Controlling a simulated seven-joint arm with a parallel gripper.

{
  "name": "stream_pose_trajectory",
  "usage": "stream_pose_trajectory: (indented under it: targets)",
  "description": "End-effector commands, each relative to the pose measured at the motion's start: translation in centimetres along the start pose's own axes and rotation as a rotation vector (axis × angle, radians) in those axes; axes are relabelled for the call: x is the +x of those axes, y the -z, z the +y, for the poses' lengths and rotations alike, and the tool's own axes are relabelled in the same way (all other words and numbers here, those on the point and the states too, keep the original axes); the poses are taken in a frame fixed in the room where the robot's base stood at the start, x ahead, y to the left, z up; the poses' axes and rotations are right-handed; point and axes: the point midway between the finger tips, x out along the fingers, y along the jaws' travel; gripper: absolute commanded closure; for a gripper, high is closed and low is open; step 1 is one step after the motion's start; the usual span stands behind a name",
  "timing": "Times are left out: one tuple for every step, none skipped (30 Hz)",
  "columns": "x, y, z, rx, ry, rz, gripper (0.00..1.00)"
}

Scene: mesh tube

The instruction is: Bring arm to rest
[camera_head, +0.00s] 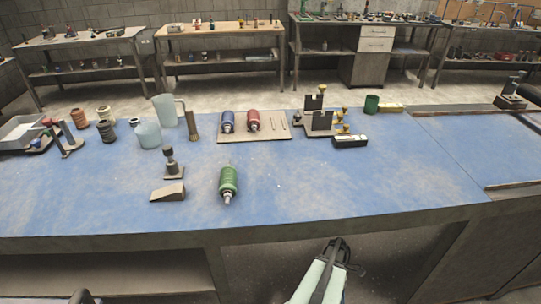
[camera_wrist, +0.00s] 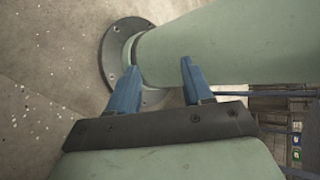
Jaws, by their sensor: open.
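My gripper (camera_wrist: 159,66) shows in the wrist view with its two blue fingers spread apart and nothing between them. Behind the fingers in that view are a pale green link of my own arm, a round dark flange and a speckled floor. In the head view, part of my pale green arm (camera_head: 322,276) shows at the bottom, in front of the near edge of the blue workbench (camera_head: 330,195). It is clear of the objects on the bench. I cannot make out the fingers in the head view.
A green bottle (camera_head: 228,181) lies near the bench's front. A beige wedge (camera_head: 168,191) is left of it. A board (camera_head: 225,137) holds a blue bottle (camera_head: 227,121) and a red bottle (camera_head: 253,120). The bench's right front is clear.

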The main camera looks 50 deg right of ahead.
Motion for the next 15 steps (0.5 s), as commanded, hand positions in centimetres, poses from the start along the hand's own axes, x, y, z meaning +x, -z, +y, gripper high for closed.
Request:
stream_pose_trajectory:
  targets:
    - [0.3,1.7,-0.9,0.030,-0.008,-0.016,0.50]
    - [0.5,2.5,-1.2,0.053,-0.013,-0.023,0.50]
    - [0.7,3.6,-1.6,0.084,-0.020,-0.032,0.50]
    - [0.8,4.4,-2.0,0.106,-0.025,-0.038,0.50]
    - [1.0,5.2,-2.4,0.129,-0.030,-0.044,0.50]
    - [1.3,6.2,-2.9,0.159,-0.036,-0.053,0.50]
    - [1.5,6.9,-3.2,0.182,-0.042,-0.059,0.50]
    - [1.7,7.7,-3.6,0.205,-0.047,-0.064,0.50]
    - [2.0,8.6,-4.1,0.235,-0.056,-0.072,0.50]
    - [2.3,9.3,-4.5,0.259,-0.062,-0.078,0.50]
    - [2.6,9.9,-5.0,0.282,-0.066,-0.083,0.50]
    - [3.0,10.8,-5.6,0.312,-0.074,-0.091,0.50]
    - [3.2,11.4,-6.0,0.336,-0.080,-0.096,0.50]
    - [3.5,12.0,-6.4,0.360,-0.086,-0.100,0.50]
    - [3.9,12.8,-7.0,0.390,-0.095,-0.107,0.50]
